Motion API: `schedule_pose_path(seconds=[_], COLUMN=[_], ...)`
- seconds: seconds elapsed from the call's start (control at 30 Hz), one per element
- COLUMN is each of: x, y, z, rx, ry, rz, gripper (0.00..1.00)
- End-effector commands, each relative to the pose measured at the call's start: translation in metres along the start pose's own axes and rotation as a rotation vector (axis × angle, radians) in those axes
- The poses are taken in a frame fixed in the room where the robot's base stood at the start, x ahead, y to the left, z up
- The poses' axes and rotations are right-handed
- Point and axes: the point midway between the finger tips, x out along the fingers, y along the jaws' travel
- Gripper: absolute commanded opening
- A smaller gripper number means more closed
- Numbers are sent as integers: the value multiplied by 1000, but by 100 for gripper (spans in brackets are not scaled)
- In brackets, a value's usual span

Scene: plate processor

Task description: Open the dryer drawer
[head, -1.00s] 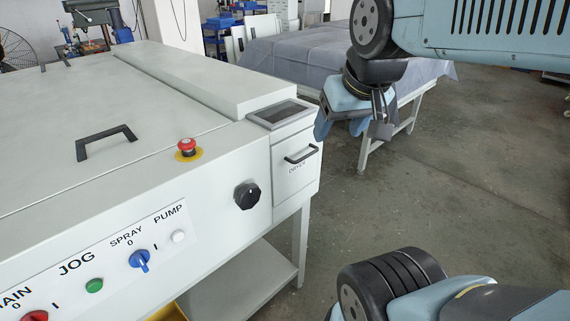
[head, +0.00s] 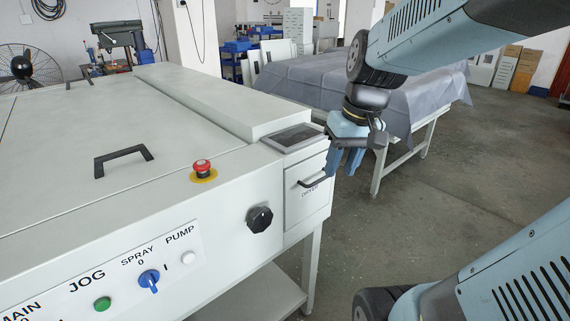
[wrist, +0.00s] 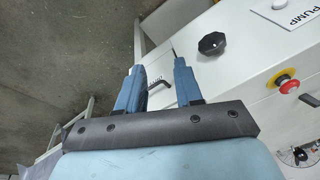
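A black knob (head: 259,219) and a red emergency button (head: 203,170) on a yellow base sit left of the drawer. A cloth-covered table (head: 330,85) stands behind. The floor to the right is open.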

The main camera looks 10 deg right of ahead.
Motion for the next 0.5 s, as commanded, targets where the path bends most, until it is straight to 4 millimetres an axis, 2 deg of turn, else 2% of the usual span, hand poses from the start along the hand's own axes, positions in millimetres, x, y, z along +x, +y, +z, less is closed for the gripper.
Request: schedule_pose_path(seconds=[0.5], x=[65], y=[26], z=[-41], rx=[30], ry=[-269], rz=[-354], gripper=[35])
